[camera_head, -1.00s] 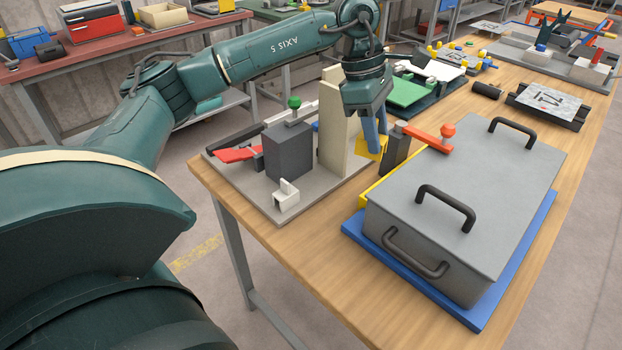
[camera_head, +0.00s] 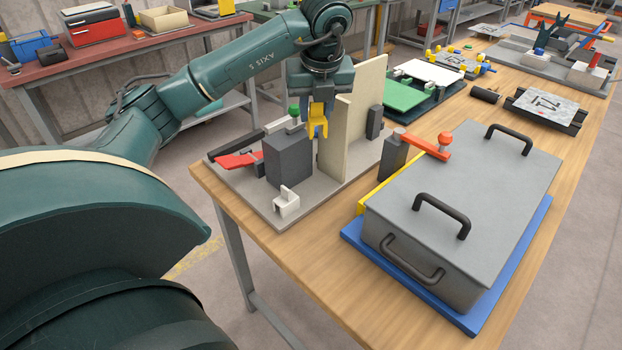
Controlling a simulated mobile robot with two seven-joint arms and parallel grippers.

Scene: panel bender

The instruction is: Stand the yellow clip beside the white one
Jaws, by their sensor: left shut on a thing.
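My left gripper (camera_head: 318,106) is shut on the yellow clip (camera_head: 317,126). It holds the clip up in the air in front of the cream upright panel, to the right of the dark grey block. The white clip (camera_head: 286,203) stands at the front of the grey base plate (camera_head: 322,184), by the near side of the dark grey block. The yellow clip is apart from the white one, farther back and higher. My right gripper is not in view.
The dark grey block (camera_head: 287,157) and the cream panel (camera_head: 362,117) rise from the base plate. A red lever (camera_head: 238,160) lies at its left. A grey lidded box (camera_head: 462,200) on a blue base stands to the right, beside a post with an orange arm (camera_head: 425,145).

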